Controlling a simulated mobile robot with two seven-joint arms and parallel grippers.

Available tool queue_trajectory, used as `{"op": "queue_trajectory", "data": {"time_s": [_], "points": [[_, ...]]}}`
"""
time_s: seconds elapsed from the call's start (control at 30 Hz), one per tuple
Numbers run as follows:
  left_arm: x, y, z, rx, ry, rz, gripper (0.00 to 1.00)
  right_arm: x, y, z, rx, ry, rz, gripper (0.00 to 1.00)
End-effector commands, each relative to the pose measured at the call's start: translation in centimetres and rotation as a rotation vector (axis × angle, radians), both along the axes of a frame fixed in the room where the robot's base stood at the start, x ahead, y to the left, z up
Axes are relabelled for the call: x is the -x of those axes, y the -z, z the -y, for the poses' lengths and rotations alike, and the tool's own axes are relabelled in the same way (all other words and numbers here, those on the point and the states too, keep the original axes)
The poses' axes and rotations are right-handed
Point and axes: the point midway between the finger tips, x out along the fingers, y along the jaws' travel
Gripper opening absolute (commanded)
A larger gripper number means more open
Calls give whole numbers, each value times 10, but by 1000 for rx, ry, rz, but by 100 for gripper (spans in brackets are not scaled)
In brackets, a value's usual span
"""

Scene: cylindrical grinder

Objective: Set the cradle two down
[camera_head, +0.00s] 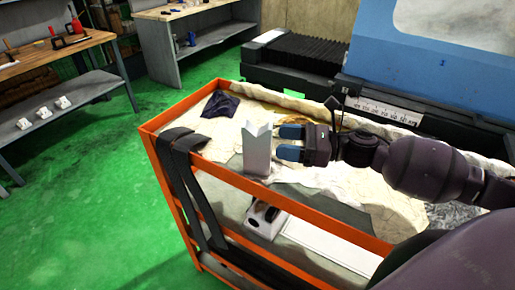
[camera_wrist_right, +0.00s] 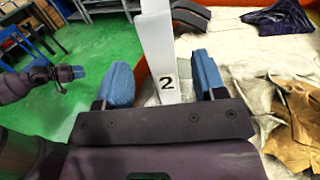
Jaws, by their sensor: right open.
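The cradle two (camera_head: 257,152) is a pale grey upright block with a V notch on top. It stands upright on the orange cart's cloth-covered top, near the front rail. In the right wrist view the cradle (camera_wrist_right: 158,45) shows a black "2" on its face. My right gripper (camera_head: 281,142) is open just to the right of the cradle, with its blue fingertips pointing at it. In the wrist view the cradle shows between the two fingers, with gaps at both sides. My left gripper (camera_wrist_right: 70,73) shows small at the left of the wrist view; its opening is unclear.
The orange cart (camera_head: 290,208) has dark straps (camera_head: 185,165) over its left end and a dark cloth (camera_head: 221,104) on top. A white block (camera_head: 264,219) sits on its lower shelf. The blue grinder (camera_head: 430,65) stands behind. Green floor is free at left.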

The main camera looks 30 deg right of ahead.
Motion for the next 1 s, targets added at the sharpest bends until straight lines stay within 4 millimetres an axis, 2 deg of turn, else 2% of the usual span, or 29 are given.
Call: {"op": "queue_trajectory", "data": {"time_s": [0.1,0.37,0.73,1.0], "points": [[0,-3,0,0,0,1,43,-7,-1,-9,0,0,1,64],[-1,-5,0,0,0,2,43,-13,-2,-17,1,0,1,64],[-2,-19,0,1,-1,7,43,-37,-6,-49,0,0,1,64],[-2,-20,0,1,-1,8,43,-41,-4,-56,2,0,-1,64]]}}
